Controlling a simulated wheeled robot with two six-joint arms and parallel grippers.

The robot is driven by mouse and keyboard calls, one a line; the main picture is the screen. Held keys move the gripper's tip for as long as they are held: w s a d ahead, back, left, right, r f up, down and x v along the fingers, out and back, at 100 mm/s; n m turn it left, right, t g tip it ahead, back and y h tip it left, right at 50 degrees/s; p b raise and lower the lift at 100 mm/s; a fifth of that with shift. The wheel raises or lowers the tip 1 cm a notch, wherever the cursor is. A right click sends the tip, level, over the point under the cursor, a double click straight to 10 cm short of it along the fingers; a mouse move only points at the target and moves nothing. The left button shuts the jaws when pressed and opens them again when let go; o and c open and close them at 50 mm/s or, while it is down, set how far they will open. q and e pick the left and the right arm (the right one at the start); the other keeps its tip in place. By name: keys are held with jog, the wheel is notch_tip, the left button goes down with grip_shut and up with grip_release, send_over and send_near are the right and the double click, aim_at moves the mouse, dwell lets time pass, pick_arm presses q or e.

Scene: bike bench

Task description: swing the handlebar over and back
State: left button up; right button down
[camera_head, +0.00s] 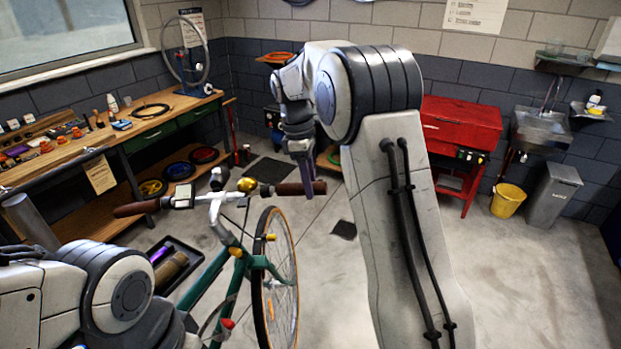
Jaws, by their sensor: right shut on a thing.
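The handlebar (212,198) of a green bicycle (205,279) spans the middle left of the head view. Its left brown grip (137,208) is free. My right gripper (307,172) reaches down from above and is shut on the right brown grip (287,189). Part of its fingers and the grip overlap, so the exact contact is hard to see. The front wheel (275,280) stands below the bar, seen nearly edge-on. My left arm shows at the lower left, but its gripper is out of view.
A wooden workbench (60,160) with tools runs along the left wall. A tray (186,282) lies on the floor beside the bicycle. A red parts washer (461,125), a sink (541,130), a yellow bucket (507,200) and a grey bin (552,197) stand at the back right. The right floor is clear.

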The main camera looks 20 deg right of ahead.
jog(key=c, duration=0.5)
grip_release()
jog(key=shift+a, duration=0.3)
jog(key=shift+d, duration=0.25)
notch_tip(320, 180, up, 10)
jog(key=w+a+b, duration=0.1)
jog(key=shift+w, duration=0.2)
jog(key=shift+r, duration=0.1)
